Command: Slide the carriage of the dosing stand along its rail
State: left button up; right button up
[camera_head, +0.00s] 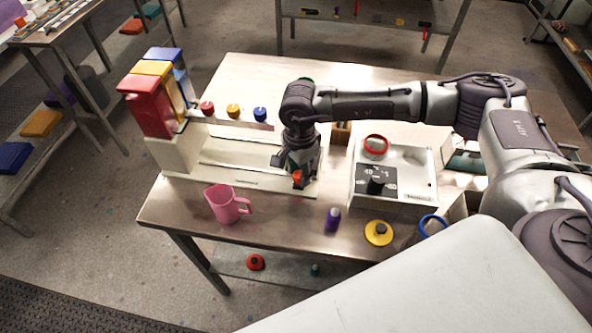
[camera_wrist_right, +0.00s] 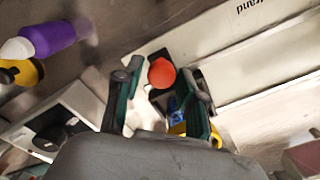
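The dosing stand has a long pale base (camera_head: 240,180) on the table, with red, yellow and blue tanks (camera_head: 152,108) at its left end. My right gripper (camera_head: 297,172) points down over the right end of this base. An orange-red knob (camera_head: 297,178) shows at its fingertips. In the right wrist view the knob (camera_wrist_right: 162,73) lies between the two fingers (camera_wrist_right: 163,85), with a small gap on each side, so the gripper looks open around it. The carriage under the knob is mostly hidden by the gripper. My left gripper is not in view.
A pink jug (camera_head: 227,204) stands in front of the base. A white box with a dark dial panel (camera_head: 408,170) is to the right of my gripper. A purple bottle (camera_head: 333,219) and a yellow disc (camera_head: 379,233) stand near the table's front edge.

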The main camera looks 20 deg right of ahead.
jog(key=shift+o, duration=0.7)
jog(key=shift+s, duration=0.1)
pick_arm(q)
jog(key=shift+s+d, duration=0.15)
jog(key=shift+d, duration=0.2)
pick_arm(e)
notch_tip(320, 180, up, 12)
